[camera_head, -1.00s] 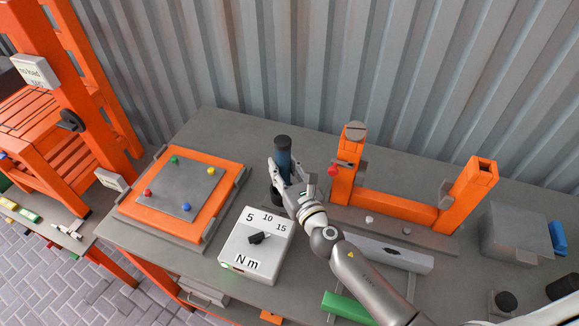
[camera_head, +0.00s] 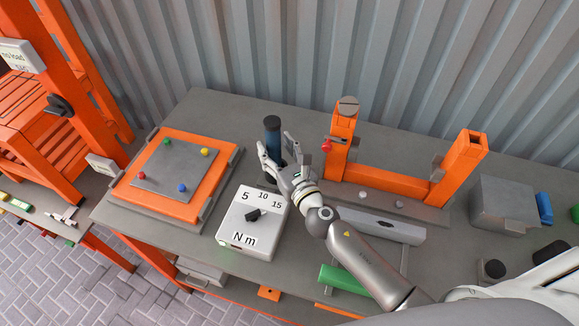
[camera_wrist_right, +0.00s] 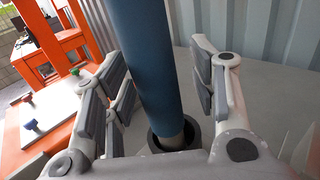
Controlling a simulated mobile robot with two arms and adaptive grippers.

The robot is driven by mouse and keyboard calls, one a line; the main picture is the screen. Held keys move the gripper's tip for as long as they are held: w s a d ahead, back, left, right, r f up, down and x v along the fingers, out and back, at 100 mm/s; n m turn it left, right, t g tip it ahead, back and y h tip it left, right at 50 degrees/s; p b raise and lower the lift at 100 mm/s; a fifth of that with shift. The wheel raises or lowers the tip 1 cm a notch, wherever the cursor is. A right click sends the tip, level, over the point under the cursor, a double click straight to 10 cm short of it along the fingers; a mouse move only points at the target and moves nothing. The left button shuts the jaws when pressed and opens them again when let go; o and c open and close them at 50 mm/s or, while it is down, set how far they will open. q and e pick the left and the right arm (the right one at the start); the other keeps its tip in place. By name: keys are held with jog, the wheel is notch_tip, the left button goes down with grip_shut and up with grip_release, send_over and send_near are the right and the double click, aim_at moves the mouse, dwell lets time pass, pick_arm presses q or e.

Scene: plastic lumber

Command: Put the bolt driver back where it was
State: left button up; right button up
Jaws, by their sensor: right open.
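The bolt driver (camera_head: 272,138) is a dark blue cylinder with a black top, standing upright on the grey workbench. In the right wrist view the bolt driver (camera_wrist_right: 147,65) rises in front of the palm, and its lower end sits in a dark round holder (camera_wrist_right: 188,134). My right gripper (camera_head: 276,152) is open at the driver, on its near side. In the wrist view the finger pads of the right gripper (camera_wrist_right: 160,85) stand on either side of the driver, with gaps visible. My left gripper is not in view.
A white torque box (camera_head: 262,222) marked "Nm" stands in front of the driver. An orange plate with coloured knobs (camera_head: 199,201) lies to the left. An orange U-shaped frame (camera_head: 385,181) stands close on the right. A corrugated wall (camera_head: 230,60) is behind.

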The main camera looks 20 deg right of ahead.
jog(key=s+d+b, duration=0.2)
jog(key=s, duration=0.9)
